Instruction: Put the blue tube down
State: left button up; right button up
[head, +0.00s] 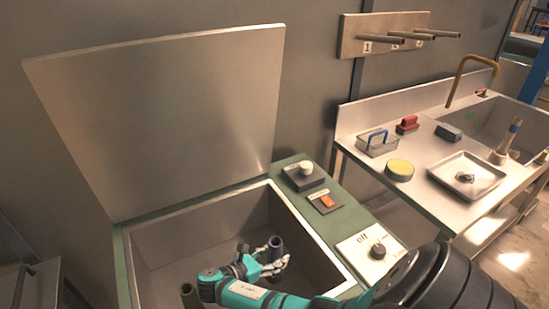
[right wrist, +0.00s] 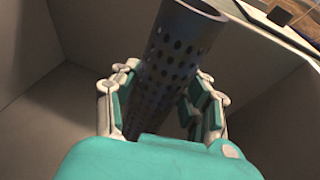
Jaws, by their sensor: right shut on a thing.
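My right gripper (head: 272,264) is shut on the blue tube (head: 276,244) and holds it upright inside the open chamber (head: 168,247). In the right wrist view the blue tube (right wrist: 178,62) looks dark, hollow and perforated with many small holes. It stands between the fingers of the gripper (right wrist: 165,105), which press on both its sides. Its lower end is hidden by the gripper, so I cannot tell whether it touches the chamber floor. My left gripper is not in view.
The raised lid (head: 165,120) is behind. A control panel with a dial (head: 377,251) and an orange switch (head: 327,201) borders the chamber's right. A sink counter (head: 430,172) holds several items.

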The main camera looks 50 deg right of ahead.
jog(key=shift+f, duration=0.25)
jog(key=o, duration=1.2)
jog(key=shift+c, duration=0.2)
jog(key=shift+r, duration=0.3)
jog(key=v, duration=1.2)
jog(key=shift+r+p, duration=0.3)
jog(key=shift+p, duration=0.05)
